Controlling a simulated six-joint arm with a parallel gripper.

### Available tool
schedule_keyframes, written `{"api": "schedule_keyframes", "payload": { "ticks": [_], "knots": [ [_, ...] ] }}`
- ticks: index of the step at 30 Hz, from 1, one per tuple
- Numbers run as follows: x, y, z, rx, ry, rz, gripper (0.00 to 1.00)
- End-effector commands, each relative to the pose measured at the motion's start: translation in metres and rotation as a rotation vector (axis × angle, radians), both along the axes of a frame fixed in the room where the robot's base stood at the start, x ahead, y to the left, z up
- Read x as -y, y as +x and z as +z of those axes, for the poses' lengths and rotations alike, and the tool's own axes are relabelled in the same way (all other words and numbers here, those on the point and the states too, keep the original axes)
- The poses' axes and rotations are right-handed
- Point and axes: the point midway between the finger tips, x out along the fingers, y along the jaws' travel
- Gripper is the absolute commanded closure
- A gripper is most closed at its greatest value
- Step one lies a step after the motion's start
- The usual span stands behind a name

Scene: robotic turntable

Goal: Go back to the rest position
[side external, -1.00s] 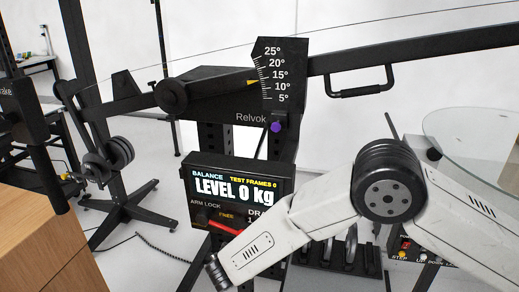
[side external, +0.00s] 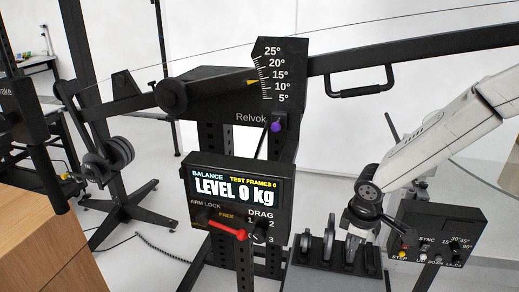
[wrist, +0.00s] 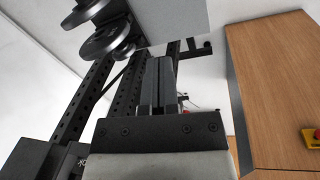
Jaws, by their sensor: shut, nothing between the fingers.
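My gripper (side external: 362,222) hangs below my wrist at the lower right of the side external view, in front of the rack of weight plates. Its fingertips are hard to make out there. In the wrist view its two dark fingers (wrist: 159,70) lie close together, shut, with nothing held between them. My forearm comes down from the upper right.
A control box (side external: 435,232) with buttons stands close right of my gripper. Weight plates (side external: 330,245) stand behind it. Left are the balance display (side external: 236,190), red lever (side external: 228,229) and purple knob (side external: 277,126). A black beam (side external: 430,53) with a handle crosses above. A wooden block (side external: 45,235) stands far left.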

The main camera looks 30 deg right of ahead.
Motion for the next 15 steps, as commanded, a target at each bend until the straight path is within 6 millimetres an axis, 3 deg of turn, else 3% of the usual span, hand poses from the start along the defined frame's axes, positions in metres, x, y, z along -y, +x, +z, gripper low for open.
{"api": "schedule_keyframes", "payload": {
  "ticks": [6, 15],
  "knots": [
    [0.022, -0.035, 0.013, 0.089, 0.131, -0.309, 1.0],
    [0.033, -0.056, 0.017, 0.148, 0.204, -0.505, 1.0]
  ]
}}
